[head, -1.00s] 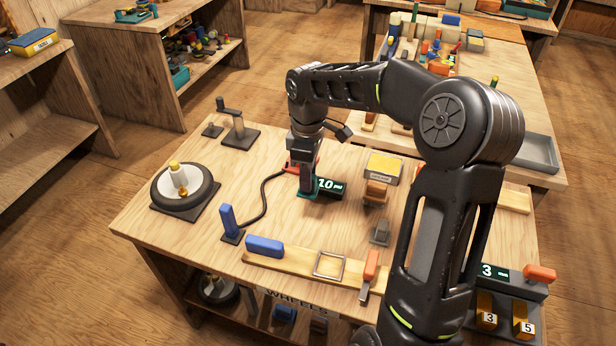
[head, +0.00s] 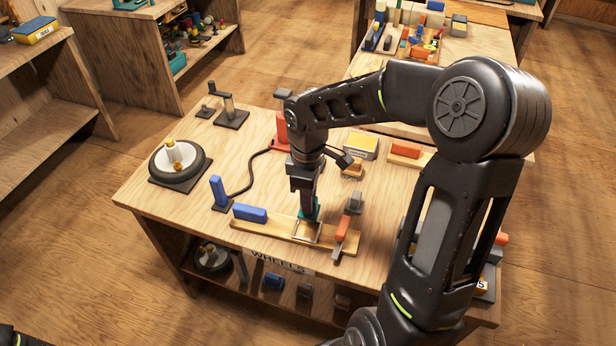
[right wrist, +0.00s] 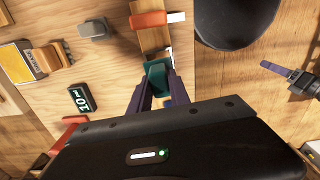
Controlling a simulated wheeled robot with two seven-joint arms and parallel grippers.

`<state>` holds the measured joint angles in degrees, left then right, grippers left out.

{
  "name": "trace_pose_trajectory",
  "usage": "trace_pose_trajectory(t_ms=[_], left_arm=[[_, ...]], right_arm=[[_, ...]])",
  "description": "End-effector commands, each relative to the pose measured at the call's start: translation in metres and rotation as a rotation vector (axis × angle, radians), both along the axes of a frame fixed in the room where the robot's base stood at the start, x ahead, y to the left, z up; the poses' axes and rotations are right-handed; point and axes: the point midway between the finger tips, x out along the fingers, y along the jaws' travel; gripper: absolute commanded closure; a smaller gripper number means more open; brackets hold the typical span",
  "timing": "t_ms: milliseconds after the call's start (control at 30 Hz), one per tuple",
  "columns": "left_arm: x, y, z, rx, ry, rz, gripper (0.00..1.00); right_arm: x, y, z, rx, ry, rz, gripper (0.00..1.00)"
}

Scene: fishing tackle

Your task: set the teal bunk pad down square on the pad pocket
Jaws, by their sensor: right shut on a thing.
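The teal bunk pad (head: 315,204) is held by my right gripper (head: 308,212), which is shut on it. In the right wrist view the pad (right wrist: 157,72) sits between the two dark fingers (right wrist: 159,90). The pad pocket, a square metal frame (head: 307,239) on a pale wooden board (head: 274,226), lies just below and in front of the pad in the head view. The fingers and pad hide part of the frame. I cannot tell the gap between pad and board.
A blue block (head: 249,213) lies on the board's left end and an orange-handled tool (head: 342,229) on its right. A grey block (head: 354,202) stands behind. The bench's left middle is mostly clear.

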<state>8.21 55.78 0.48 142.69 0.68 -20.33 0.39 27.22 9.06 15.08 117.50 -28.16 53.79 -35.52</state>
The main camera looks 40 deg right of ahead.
Motion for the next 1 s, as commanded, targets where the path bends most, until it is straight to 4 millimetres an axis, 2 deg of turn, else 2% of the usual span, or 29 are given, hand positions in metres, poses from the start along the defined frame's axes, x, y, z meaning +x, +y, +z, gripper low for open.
trace_pose_trajectory(t_ms=[500,667,1000], left_arm=[[0.001,0.000,-0.001,0.000,-0.002,0.002,0.42],[0.002,0.000,-0.008,-0.001,-0.004,0.001,0.42],[0.005,-0.002,-0.030,-0.007,-0.014,-0.002,0.42]], right_arm=[[0.004,0.003,-0.003,0.005,-0.020,-0.014,1.00],[0.003,0.003,-0.013,0.005,-0.020,-0.014,1.00],[0.003,0.002,-0.044,0.004,-0.019,-0.015,1.00]])
